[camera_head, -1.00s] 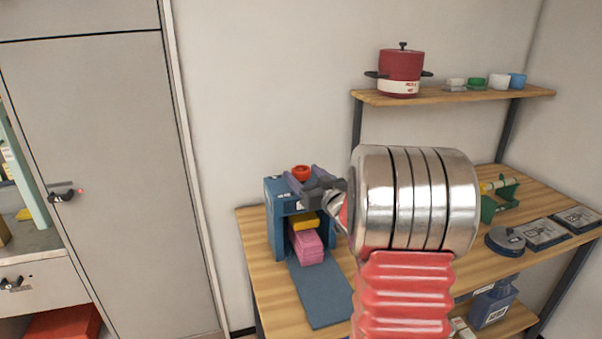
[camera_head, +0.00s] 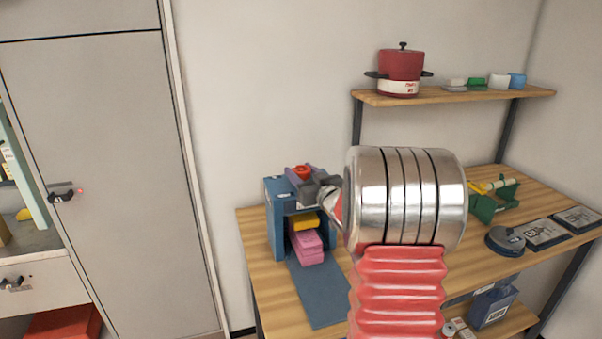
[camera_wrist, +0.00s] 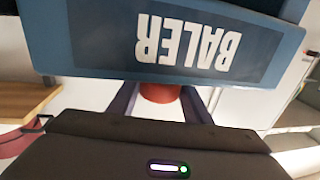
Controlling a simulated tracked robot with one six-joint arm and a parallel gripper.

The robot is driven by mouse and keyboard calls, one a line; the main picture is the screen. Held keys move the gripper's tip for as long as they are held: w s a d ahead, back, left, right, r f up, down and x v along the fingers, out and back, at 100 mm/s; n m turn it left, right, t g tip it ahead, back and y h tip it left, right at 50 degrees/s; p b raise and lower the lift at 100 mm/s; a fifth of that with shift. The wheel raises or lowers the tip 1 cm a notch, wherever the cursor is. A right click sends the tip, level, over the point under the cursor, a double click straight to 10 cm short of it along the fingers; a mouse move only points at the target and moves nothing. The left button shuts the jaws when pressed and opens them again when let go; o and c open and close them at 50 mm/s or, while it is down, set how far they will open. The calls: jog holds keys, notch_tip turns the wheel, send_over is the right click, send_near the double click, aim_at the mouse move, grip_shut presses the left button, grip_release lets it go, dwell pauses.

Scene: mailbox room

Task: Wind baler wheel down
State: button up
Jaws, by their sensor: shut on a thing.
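The blue baler (camera_head: 277,225) stands on the left end of the wooden table, with a small red wheel (camera_head: 303,170) on top. Its front opening shows a yellow piece (camera_head: 304,222) above pink blocks (camera_head: 308,240). My gripper (camera_head: 298,175) reaches in from the right, its purple fingers at the wheel. In the wrist view the red wheel (camera_wrist: 160,94) sits between the two fingers, shut on it. The baler's label (camera_wrist: 187,42) appears upside down there. Most of the wheel is hidden in the wrist view.
A blue mat (camera_head: 318,295) lies before the baler. A wooden shelf (camera_head: 450,96) behind carries a red pot (camera_head: 401,72) and small containers. A green stand (camera_head: 487,208), a grey disc (camera_head: 506,241) and flat plates are at right. A grey cabinet (camera_head: 110,180) stands left.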

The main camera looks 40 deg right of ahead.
jog(key=shift+c, duration=0.9)
jog(key=shift+m+h, duration=0.8)
jog(key=shift+h, duration=0.4)
jog(key=shift+a+m+g+h, duration=0.1)
jog(key=shift+m+g+h, duration=1.35)
jog(key=shift+h, duration=0.85)
jog(key=shift+w+m+g+h, duration=0.1)
jog(key=shift+m+g+h, duration=3.4)
jog(key=shift+g, duration=0.25)
jog(key=m+g, duration=0.2)
jog(key=g, duration=0.2)
jog(key=m+g+h, duration=0.1)
jog(key=m+g, duration=0.2)
jog(key=shift+g, duration=0.4)
jog(key=shift+m+g, duration=1.35)
jog(key=shift+g, duration=0.65)
jog(key=shift+r+m+g+y, duration=0.2)
jog(key=shift+m+g+y, duration=0.7)
jog(key=shift+m+g, duration=1)
jog(key=shift+n+g, duration=0.3)
jog(key=shift+n, duration=0.1)
